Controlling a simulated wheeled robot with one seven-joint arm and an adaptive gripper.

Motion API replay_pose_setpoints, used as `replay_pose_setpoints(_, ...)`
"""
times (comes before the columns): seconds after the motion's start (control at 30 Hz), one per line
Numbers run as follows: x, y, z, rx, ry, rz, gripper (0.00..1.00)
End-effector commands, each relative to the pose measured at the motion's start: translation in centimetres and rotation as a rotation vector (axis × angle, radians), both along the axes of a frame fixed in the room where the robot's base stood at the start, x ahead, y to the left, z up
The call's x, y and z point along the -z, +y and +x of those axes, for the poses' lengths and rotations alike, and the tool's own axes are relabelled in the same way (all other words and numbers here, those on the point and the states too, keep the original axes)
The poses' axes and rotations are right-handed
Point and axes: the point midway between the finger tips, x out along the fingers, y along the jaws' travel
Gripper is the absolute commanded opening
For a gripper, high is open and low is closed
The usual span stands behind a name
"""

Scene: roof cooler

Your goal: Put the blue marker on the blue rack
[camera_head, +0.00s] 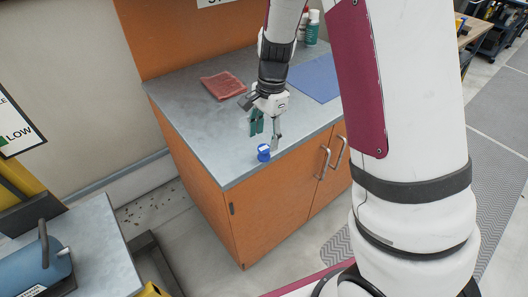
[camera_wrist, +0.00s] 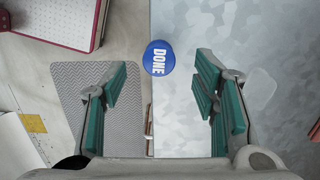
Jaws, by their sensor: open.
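The blue marker (camera_head: 264,153) stands upright on the grey counter (camera_head: 187,108), close to its front edge. In the wrist view its round top (camera_wrist: 158,58) reads "DONE" and overlaps the counter's edge line. My gripper (camera_head: 266,133) points down just above and behind the marker, its green-padded fingers apart and empty. In the wrist view the open fingers (camera_wrist: 161,85) stand either side of the marker's line, with the marker near the tips. A flat blue rectangle (camera_head: 317,78) lies on the counter at the back right, partly hidden by my arm; I cannot tell if it is the blue rack.
A folded red cloth (camera_head: 223,86) lies on the counter behind my gripper. Bottles (camera_head: 312,28) stand at the back. The orange cabinet's doors have metal handles (camera_head: 324,163). A lower bench with a blue case (camera_head: 35,272) is at lower left. The counter's left part is clear.

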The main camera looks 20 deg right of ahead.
Motion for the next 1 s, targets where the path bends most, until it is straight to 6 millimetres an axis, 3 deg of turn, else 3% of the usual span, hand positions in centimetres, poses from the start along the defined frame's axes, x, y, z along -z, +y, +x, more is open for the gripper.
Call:
replay_pose_setpoints(0.43, 4.9, 0.2, -0.2, 0.0, 0.001, 0.0, 0.55)
replay_pose_setpoints(0.73, 5.4, 0.3, -0.2, -0.001, 0.0, 0.0, 0.55)
replay_pose_setpoints(0.77, 5.4, 0.3, -0.2, -0.002, 0.0, 0.0, 0.52)
replay_pose_setpoints(1.0, 5.4, 0.3, -0.2, -0.002, 0.0, 0.0, 0.02)
